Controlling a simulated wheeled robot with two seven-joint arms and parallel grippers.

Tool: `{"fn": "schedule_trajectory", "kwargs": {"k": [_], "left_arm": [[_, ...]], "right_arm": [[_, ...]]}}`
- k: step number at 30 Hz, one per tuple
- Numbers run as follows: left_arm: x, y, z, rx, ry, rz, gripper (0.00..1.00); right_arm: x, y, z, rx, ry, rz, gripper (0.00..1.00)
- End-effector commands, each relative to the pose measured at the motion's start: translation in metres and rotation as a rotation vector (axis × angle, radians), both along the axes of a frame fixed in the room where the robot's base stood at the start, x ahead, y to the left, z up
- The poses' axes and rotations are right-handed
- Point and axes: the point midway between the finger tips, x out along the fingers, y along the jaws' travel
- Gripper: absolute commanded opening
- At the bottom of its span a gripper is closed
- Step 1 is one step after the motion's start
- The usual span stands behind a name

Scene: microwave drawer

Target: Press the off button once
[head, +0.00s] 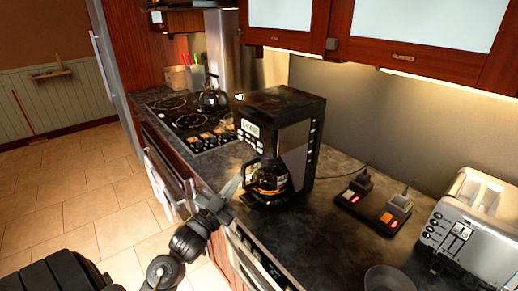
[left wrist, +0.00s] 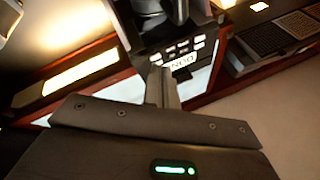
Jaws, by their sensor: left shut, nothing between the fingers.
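My left gripper (head: 231,187) reaches in from the lower left in the head view, its fingers shut and empty. Its tips are in front of and below the black coffee maker (head: 291,110), near the glass carafe (head: 268,178). In the left wrist view, the shut fingers (left wrist: 160,77) point at the coffee maker's front panel (left wrist: 183,52), which appears upside down with a lit display and several pale buttons. The tips overlap the panel's lower left in that picture; I cannot tell whether they touch. I cannot read which button is off. My right gripper is not in view.
Along the counter (head: 347,236) are a power strip (head: 352,197) with lit switches, a toaster (head: 470,235) and a glass bowl (head: 388,280). A drawer front with a dark panel (head: 250,262) lies below the counter edge. A stove with a kettle (head: 213,98) stands behind.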

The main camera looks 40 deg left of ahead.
Motion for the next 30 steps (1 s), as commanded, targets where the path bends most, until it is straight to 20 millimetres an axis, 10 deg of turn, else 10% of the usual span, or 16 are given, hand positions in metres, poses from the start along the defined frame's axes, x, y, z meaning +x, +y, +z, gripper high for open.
{"fn": "schedule_trajectory", "kwargs": {"k": [9, 30], "left_arm": [[-0.024, 0.021, 0.069, 0.1, -0.372, -0.042, 0.0], [0.001, 0.014, 0.071, 0.101, -0.389, -0.045, 0.0]], "right_arm": [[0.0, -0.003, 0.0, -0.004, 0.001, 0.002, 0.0], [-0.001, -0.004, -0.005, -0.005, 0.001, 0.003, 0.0]]}}
